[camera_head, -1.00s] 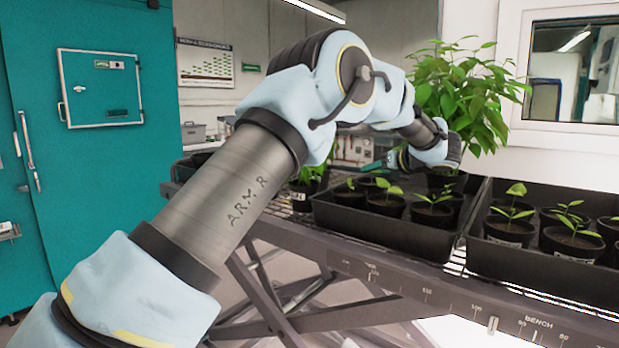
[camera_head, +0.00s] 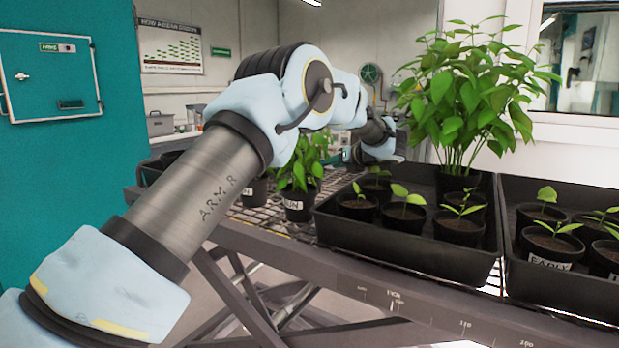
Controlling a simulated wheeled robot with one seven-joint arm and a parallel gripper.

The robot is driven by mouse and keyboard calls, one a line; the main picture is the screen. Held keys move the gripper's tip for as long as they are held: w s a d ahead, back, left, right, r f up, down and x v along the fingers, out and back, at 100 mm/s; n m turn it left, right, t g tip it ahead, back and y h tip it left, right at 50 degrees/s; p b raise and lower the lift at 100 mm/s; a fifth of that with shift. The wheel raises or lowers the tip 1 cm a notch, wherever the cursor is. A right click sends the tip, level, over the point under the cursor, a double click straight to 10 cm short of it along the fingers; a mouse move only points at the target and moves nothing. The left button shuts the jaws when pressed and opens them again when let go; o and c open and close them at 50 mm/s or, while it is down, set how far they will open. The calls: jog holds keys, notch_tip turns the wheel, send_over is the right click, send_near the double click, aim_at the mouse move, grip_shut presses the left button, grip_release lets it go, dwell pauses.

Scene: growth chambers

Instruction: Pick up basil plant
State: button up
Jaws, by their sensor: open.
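A leafy green plant in a black pot (camera_head: 298,205) with a partly hidden white label stands on the wire bench, left of the trays. Its leaves (camera_head: 305,165) are partly behind my arm. I cannot tell from the label whether it is the basil. My gripper (camera_head: 343,157) is small and partly hidden beyond my forearm, close to the right of the smaller plant's leaves. It is open and holds nothing that I can see; whether it touches the leaves is unclear.
A black tray (camera_head: 430,259) with several seedling pots sits on the bench right of the labelled pot. A second seedling tray (camera_head: 560,292) adjoins it. Another pot (camera_head: 255,190) stands left, partly behind my arm. The bench's front edge (camera_head: 340,280) runs below them.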

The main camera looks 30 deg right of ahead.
jog(key=p+x, duration=0.1)
jog(key=x, duration=0.1)
jog(key=p+x, duration=0.1)
jog(key=x, duration=0.1)
jog(key=shift+w+d+r, duration=0.1)
jog(key=shift+w+r, duration=0.2)
jog(key=shift+r, duration=0.05)
jog(key=shift+w+f+p, duration=0.4)
jog(key=shift+w, duration=0.15)
jog(key=shift+c, duration=0.3)
grip_shut()
dwell(0.3)
